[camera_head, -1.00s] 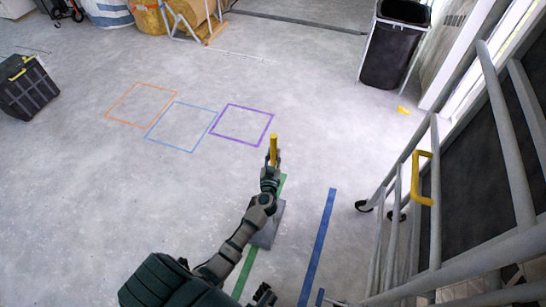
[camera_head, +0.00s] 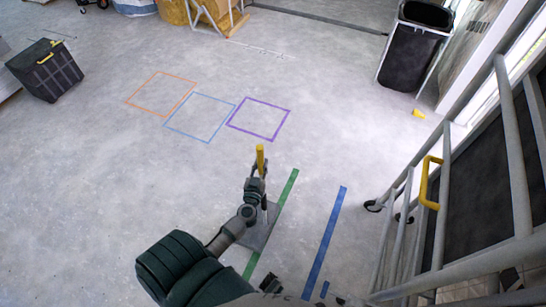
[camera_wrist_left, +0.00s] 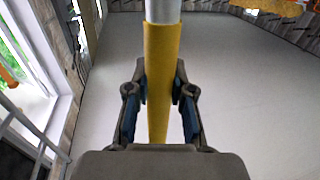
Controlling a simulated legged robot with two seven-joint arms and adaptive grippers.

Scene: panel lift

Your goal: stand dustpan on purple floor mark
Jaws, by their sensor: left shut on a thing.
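The dustpan has an upright handle with a yellow grip (camera_head: 260,155) and a flat grey pan (camera_head: 262,232) low down beside the green strip. My left gripper (camera_head: 257,178) is shut on the yellow grip. In the left wrist view the fingers (camera_wrist_left: 160,105) close on both sides of the yellow grip (camera_wrist_left: 161,60), with a pale tube beyond it. My forearm and gripper hide part of the dustpan. The purple floor mark (camera_head: 250,133) is an empty square outline beyond the gripper. Small dark parts at the bottom edge may be my right gripper; its state is unclear.
A blue outline (camera_head: 187,132) and an orange outline (camera_head: 143,109) lie left of the purple one. Green (camera_head: 287,187) and blue (camera_head: 327,235) strips mark the floor. A grey railed cart (camera_head: 430,240) stands right, a black bin (camera_head: 410,55) far right, a black toolbox (camera_head: 45,70) left.

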